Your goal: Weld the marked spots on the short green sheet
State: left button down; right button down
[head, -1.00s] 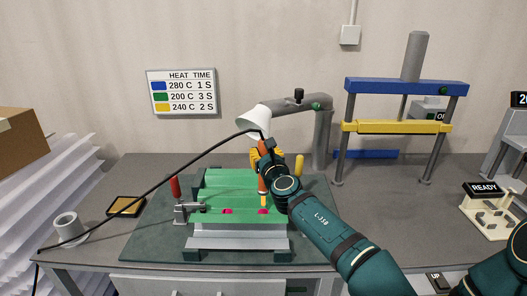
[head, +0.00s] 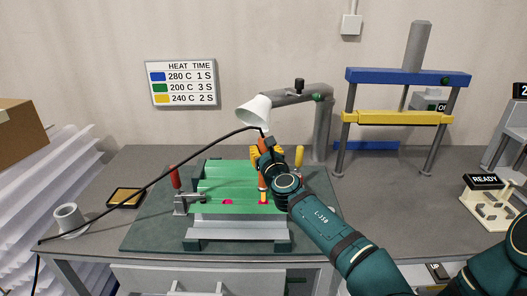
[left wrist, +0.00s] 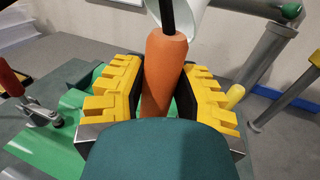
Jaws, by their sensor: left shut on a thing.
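The short green corrugated sheet (head: 222,180) lies on a grey block on the dark mat. Two pink marks show near its front edge: the left mark (head: 228,202) and the right mark (head: 264,203). My left gripper (head: 265,155) is shut on the orange handle of the welding tool (head: 262,170), which points down over the right part of the sheet. Its yellow tip is close to the right mark; I cannot tell if they touch. In the left wrist view, the orange handle (left wrist: 165,70) stands between the yellow fingers. My right gripper is not in view.
A red-handled clamp (head: 186,203) holds the sheet's left side. A white lamp shade (head: 253,109) hangs just above the tool. The black cable (head: 140,182) runs left across the bench. A blue and yellow press frame (head: 398,118) stands at the back right.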

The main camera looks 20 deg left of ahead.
pick_arm(q)
jog(key=shift+f, duration=0.6)
dwell(3.0)
jog(key=shift+r+p, duration=2.6)
jog(key=shift+r, duration=1.15)
jog(key=shift+f, duration=0.1)
